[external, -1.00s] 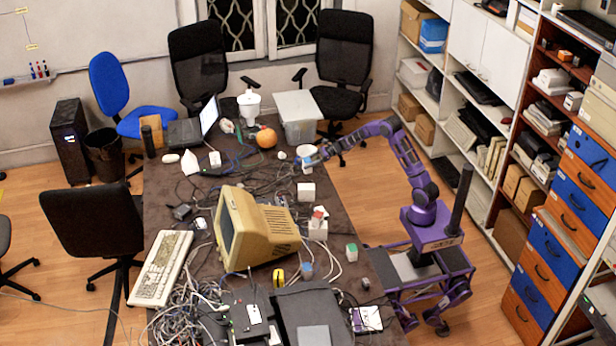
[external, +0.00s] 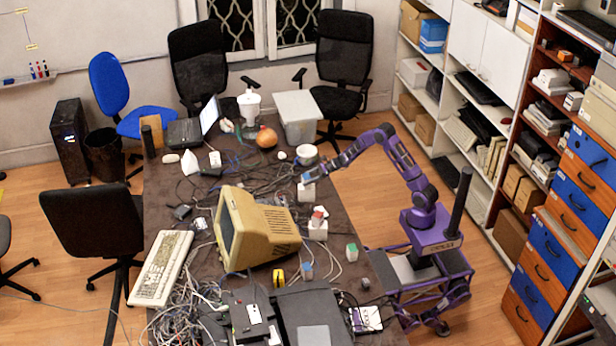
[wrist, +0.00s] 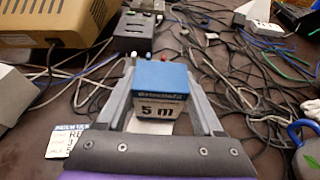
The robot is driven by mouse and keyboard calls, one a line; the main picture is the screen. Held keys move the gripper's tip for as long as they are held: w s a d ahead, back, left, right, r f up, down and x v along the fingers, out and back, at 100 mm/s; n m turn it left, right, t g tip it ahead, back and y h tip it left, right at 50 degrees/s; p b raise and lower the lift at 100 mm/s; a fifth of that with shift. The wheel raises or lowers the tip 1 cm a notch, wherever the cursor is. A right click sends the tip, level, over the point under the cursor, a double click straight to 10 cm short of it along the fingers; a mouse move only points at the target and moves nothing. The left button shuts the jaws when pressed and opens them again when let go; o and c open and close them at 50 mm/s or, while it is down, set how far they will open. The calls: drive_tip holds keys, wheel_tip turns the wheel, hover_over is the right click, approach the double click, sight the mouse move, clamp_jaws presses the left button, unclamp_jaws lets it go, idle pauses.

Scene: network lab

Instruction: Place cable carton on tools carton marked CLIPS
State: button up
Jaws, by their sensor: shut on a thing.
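My gripper (wrist: 155,110) is shut on a small blue-topped carton with a white label reading "5 m" (wrist: 160,88), which I take to be the cable carton. In the external view my gripper (external: 307,178) is over the cluttered table, just above and behind a small white carton (external: 307,192). I cannot tell whether the two touch.
A beige monitor (external: 262,232) stands left of the arm's reach. A white carton with red on top (external: 318,227) stands near it. A white mug (external: 306,154) is just behind my gripper. Tangled cables (wrist: 215,65) cover much of the table. A white-labelled carton (wrist: 262,27) lies farther off.

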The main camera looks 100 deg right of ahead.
drive_tip(key=shift+f+b, duration=0.2)
drive_tip(key=shift+b, duration=0.1)
drive_tip(key=o, duration=1.5)
drive_tip(key=shift+r, duration=0.1)
drive_tip(key=shift+c, duration=0.2)
drive_tip(key=shift+r, duration=0.1)
drive_tip(key=shift+r+p, duration=0.25)
drive_tip(key=shift+p, duration=0.2)
drive_tip(key=v, duration=1.2)
drive_tip(key=shift+p, duration=0.3)
drive_tip(key=shift+f, duration=0.15)
